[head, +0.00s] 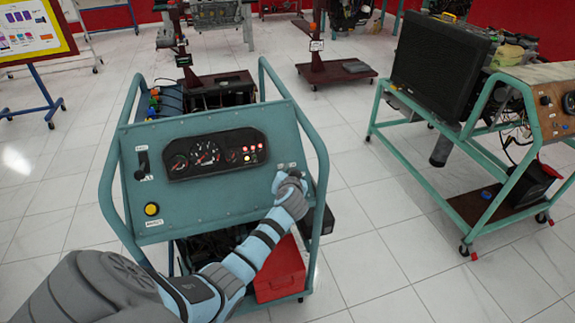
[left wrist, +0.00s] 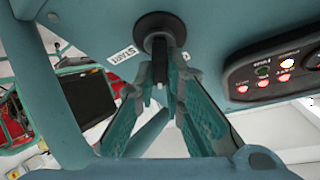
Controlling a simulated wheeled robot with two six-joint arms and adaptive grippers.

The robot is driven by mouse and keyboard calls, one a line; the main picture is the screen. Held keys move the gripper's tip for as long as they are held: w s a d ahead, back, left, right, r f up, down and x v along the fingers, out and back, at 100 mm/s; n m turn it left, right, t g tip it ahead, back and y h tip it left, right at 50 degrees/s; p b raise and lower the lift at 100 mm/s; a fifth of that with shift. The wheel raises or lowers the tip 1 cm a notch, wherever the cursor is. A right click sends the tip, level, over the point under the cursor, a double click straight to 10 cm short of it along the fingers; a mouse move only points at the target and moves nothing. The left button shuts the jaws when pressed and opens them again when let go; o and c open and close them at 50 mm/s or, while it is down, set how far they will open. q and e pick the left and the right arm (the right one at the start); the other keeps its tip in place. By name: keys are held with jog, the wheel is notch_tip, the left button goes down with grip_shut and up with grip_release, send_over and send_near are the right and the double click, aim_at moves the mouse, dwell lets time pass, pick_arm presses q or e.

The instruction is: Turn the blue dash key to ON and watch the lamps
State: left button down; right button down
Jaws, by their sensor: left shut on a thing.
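The teal engine trainer's dash panel (head: 215,195) tilts toward me. My left gripper (head: 290,176) is at the panel's right side and covers the key in the head view. In the left wrist view its fingers (left wrist: 163,78) are shut on the key (left wrist: 158,72), below a round black switch collar (left wrist: 157,28). The key's blue colour and exact angle are hard to make out. A START label (left wrist: 122,55) sits beside the collar. On the black gauge cluster (head: 216,153), several red lamps and a yellowish lamp glow (head: 253,151); they also show in the wrist view (left wrist: 284,75).
A yellow button (head: 151,209) and a black switch (head: 142,160) are on the panel's left. Teal tube rails (head: 314,145) flank the panel. A red box (head: 280,272) sits below. Another trainer (head: 465,125) stands right, with clear tiled floor between.

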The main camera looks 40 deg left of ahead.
pick_arm(q)
jog(key=shift+d+f+m+h+p, duration=0.1)
jog(key=shift+m+h+p, duration=0.5)
jog(key=shift+m+p, duration=0.75)
jog(key=shift+f, duration=0.1)
jog(key=c, duration=1.7)
grip_release()
jog(key=v, duration=1.1)
jog(key=shift+s+d, duration=0.1)
jog(key=shift+s, duration=0.25)
